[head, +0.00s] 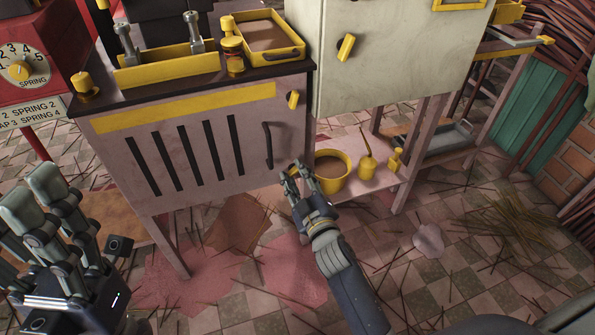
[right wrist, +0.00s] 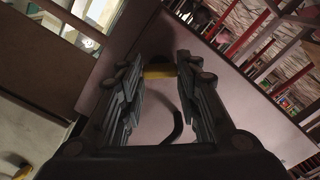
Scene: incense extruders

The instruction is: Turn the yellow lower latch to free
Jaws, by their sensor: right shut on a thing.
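The yellow lower latch (right wrist: 160,71) shows between the fingertips of my right gripper (right wrist: 159,66) in the right wrist view. In the head view, my right gripper (head: 297,174) is at the lower right of the pink cabinet's slotted door (head: 200,145), below its dark curved handle (head: 267,146). The fingers are shut on the latch and largely hide it there. A yellow upper latch (head: 293,99) is on the same cabinet near its top right corner, tilted. My left gripper (head: 36,190) is at the left foreground, away from the cabinet, empty, its fingers apart.
The cabinet top holds a yellow tray (head: 270,36), a jar (head: 233,53) and a yellow rack (head: 168,66). Sticks litter the tiled floor.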

